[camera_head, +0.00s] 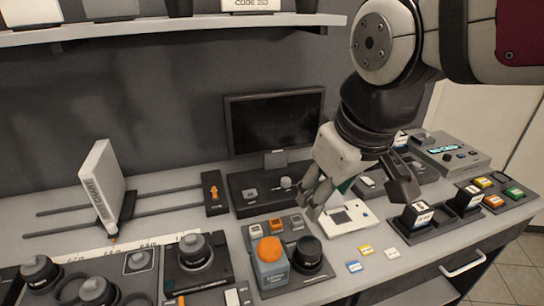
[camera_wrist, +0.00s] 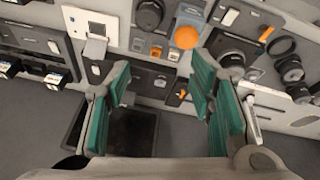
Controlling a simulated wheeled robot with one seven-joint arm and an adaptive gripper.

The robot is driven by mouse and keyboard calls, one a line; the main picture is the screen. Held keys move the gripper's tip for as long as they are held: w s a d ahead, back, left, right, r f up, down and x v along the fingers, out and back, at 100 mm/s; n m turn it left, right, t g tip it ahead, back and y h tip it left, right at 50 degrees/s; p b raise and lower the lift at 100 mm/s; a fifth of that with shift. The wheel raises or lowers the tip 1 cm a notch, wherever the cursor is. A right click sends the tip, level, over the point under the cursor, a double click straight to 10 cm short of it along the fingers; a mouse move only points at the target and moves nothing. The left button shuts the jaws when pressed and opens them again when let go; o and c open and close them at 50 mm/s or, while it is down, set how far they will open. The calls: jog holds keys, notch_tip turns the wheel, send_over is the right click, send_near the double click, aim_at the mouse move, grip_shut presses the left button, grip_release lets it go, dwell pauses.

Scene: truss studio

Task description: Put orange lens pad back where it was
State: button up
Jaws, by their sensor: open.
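My gripper (camera_head: 358,192) is open above the middle of the bench, in front of the monitor. In the wrist view my gripper (camera_wrist: 160,88) has its green-lined fingers wide apart, with nothing between them. A small orange pad (camera_head: 275,225) sits between a white one and a grey one at the back of a dark panel. It also shows in the wrist view as an orange pad (camera_wrist: 156,51). I cannot tell for certain whether this is the lens pad. A large orange dome (camera_head: 270,249) stands on a blue-grey block in front of it.
The monitor (camera_head: 275,122) stands behind the gripper. A white device (camera_head: 348,217) lies below it. A coloured-button tray (camera_head: 494,201) and black holders are at right. A tall white chart (camera_head: 103,187), knobs and rails fill the left. A shelf (camera_head: 180,29) runs above.

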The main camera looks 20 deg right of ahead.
jog(key=s+m+t, duration=0.1)
jog(key=s+m, duration=0.1)
jog(key=s, duration=0.2)
jog(key=shift+s+m, duration=0.2)
jog(key=shift+m, duration=0.2)
